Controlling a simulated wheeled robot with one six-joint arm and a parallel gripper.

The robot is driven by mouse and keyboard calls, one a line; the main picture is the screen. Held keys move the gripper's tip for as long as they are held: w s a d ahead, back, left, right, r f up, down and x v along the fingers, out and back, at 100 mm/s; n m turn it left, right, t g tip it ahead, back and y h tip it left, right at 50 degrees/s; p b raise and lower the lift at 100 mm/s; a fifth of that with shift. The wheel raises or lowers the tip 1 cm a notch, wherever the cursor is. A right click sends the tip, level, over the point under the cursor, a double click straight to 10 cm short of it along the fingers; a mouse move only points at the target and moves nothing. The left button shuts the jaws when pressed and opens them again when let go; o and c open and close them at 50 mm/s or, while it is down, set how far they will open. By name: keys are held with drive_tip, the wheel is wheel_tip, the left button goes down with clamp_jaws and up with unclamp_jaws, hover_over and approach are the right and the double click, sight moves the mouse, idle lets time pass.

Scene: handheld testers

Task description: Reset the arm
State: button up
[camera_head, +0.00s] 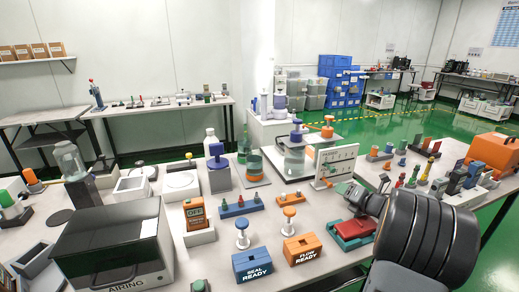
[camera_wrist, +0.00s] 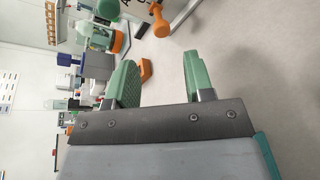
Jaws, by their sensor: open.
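In the head view my dark, ribbed arm comes in from the right, and the green gripper end (camera_head: 352,191) is over the right part of the front table, partly hidden by the arm. An orange handheld tester (camera_head: 195,212) with a green display stands on a white base at the left centre, apart from the gripper.
A red tray (camera_head: 352,236) lies just under my arm. Blue (camera_head: 252,264) and orange (camera_head: 302,248) labelled boxes stand near the front edge. A white perforated panel (camera_head: 336,163) stands behind the gripper. A dark box (camera_head: 110,240) fills the front left.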

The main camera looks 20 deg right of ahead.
drive_tip(key=a+r+m+g+h+p, duration=0.1)
drive_tip(key=a+r+m+h+p, duration=0.2)
drive_tip(key=a+r+m+p, duration=0.45)
drive_tip(key=a+r+m+g+h+p, duration=0.15)
drive_tip(key=r+m+h+p, duration=0.25)
drive_tip(key=r+m, duration=0.45)
drive_tip(key=s+a+r+m+g+y+p, duration=0.2)
drive_tip(key=s+a+m+g+p, duration=0.2)
drive_tip(key=s+a, duration=0.5)
drive_tip(key=s+a+r+m+g+y+p, duration=0.2)
drive_tip(key=s+a+m+g+p, duration=0.2)
drive_tip(key=s+a+m+p, duration=0.3)
drive_tip(key=s+a+m, duration=0.1)
drive_tip(key=s+a, duration=0.1)
drive_tip(key=a, duration=0.2)
drive_tip(key=shift+s+a+r+y, duration=0.25)
drive_tip(key=shift+s+r+y, duration=0.05)
drive_tip(key=shift+s+y, duration=0.1)
drive_tip(key=shift+d+g, duration=0.1)
drive_tip(key=shift+g, duration=0.15)
